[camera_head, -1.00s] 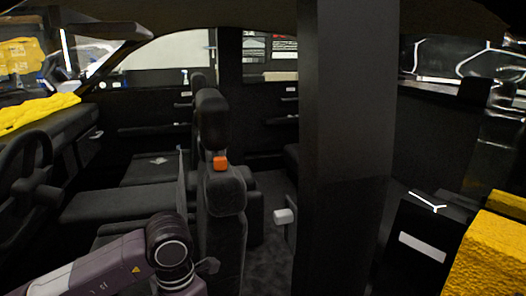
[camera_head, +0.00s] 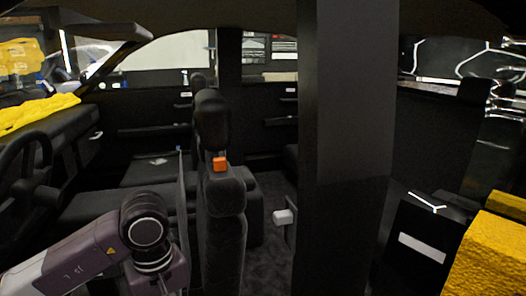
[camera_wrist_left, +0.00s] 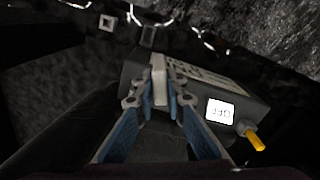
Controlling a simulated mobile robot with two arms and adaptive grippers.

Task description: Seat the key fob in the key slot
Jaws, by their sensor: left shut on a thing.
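In the left wrist view, my left gripper (camera_wrist_left: 160,90) has its two blue-sided fingers shut on a thin pale grey piece, which looks like the key fob (camera_wrist_left: 158,68). The fob points away from the wrist, in front of a dark grey box (camera_wrist_left: 190,78). I cannot tell whether it touches the box. I cannot make out the key slot for sure; a small pale square frame (camera_wrist_left: 107,22) and a darker one (camera_wrist_left: 148,36) show beyond the box. In the head view only my left arm shows at lower left, its gripper hidden. My right gripper is not in view.
The box carries a white display (camera_wrist_left: 220,112) and a yellow-tipped plug (camera_wrist_left: 254,139). In the head view, a seat back (camera_head: 222,225) with an orange block (camera_head: 220,164) stands close right of my left arm. A steering wheel (camera_head: 22,165) is at left; a dark pillar (camera_head: 348,130) stands centre right.

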